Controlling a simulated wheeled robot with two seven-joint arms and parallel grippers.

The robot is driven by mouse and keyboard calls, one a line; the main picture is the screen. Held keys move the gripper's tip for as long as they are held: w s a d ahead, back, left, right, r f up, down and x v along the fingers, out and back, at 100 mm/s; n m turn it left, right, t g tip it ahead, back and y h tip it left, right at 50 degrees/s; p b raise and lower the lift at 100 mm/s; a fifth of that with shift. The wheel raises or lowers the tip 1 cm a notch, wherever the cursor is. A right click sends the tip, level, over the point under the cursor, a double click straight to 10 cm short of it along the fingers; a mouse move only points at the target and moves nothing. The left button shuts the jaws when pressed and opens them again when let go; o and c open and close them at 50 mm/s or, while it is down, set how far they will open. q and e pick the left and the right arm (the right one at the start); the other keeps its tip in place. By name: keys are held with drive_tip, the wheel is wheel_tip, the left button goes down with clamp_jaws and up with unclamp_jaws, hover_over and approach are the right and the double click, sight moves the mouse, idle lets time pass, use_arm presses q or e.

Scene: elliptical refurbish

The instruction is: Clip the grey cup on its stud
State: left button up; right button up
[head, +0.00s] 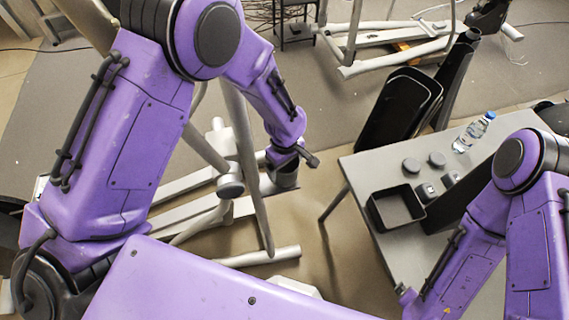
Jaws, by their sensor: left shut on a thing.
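My left gripper (293,158) is in the middle of the head view, above the elliptical frame. It is shut on a dark grey cup (285,178), which hangs just below the fingers; the fingers partly hide its upper rim. The light grey elliptical machine (180,188) lies behind and left of it, with a round grey cap (230,186) on a pivot left of the held cup, apart from it. I cannot make out for sure which part is the cup's stud. The end of my right arm (408,296) shows at the lower right; its finger opening cannot be made out.
A grey table (385,250) stands at the right. More elliptical frame parts (390,55) lie at the back.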

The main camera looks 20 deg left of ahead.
use_arm(q)
drive_tip(key=shift+f, duration=0.2)
drive_tip(key=o, duration=0.8)
drive_tip(key=shift+r, duration=0.1)
wheel_tip(320, 180, up, 10)
drive_tip(key=shift+r+b, duration=0.2)
drive_tip(key=shift+b, duration=0.85)
drive_tip(key=shift+s, duration=0.1)
